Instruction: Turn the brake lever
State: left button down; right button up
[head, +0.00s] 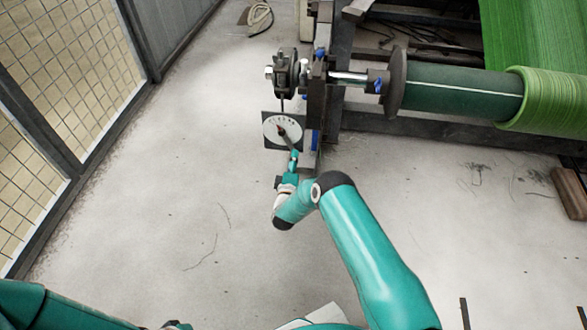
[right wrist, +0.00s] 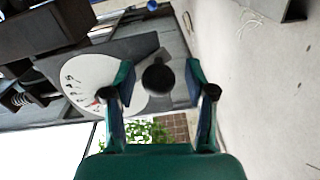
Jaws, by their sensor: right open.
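The brake lever is a short dark lever on a white round dial (head: 270,128) with marks along its edge, fixed to a dark plate at the machine's end. In the right wrist view the lever's dark round knob (right wrist: 158,78) is seen end-on, and the dial (right wrist: 84,82) lies to its left. My right gripper (head: 293,155) is at the dial's lower right. In the right wrist view its two fingers (right wrist: 159,70) are apart, one on each side of the knob, with gaps visible. My left gripper is not visible; only part of my left arm shows at the lower left.
A roll of green sack material (head: 545,98) sits on a shaft right of the dial, with a dark flange (head: 396,82). A mesh fence (head: 60,90) stands at the left. The pale floor (head: 170,190) between is clear. A brown block (head: 570,193) lies at the right.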

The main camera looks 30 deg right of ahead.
jog(key=v, duration=1.2)
jog(key=w+d+r, duration=0.1)
jog(key=d+r, duration=0.3)
jog(key=r, duration=0.2)
jog(key=s+a+f+m+g+y, duration=0.35)
jog(key=s+a+g+y, duration=0.2)
jog(key=s, duration=0.45)
jog(key=s+a+f+m+g+y, duration=0.2)
jog(key=s+a+m+g+y, duration=0.3)
jog(key=s, duration=0.5)
jog(key=s+a+f+m+g+y, duration=0.35)
jog(key=s+a, duration=0.25)
jog(key=s, duration=0.4)
notch_tip(320, 180, up, 36)
jog(key=p, duration=3.6)
jog(key=shift+w+n, duration=0.3)
jog(key=shift+r, duration=0.1)
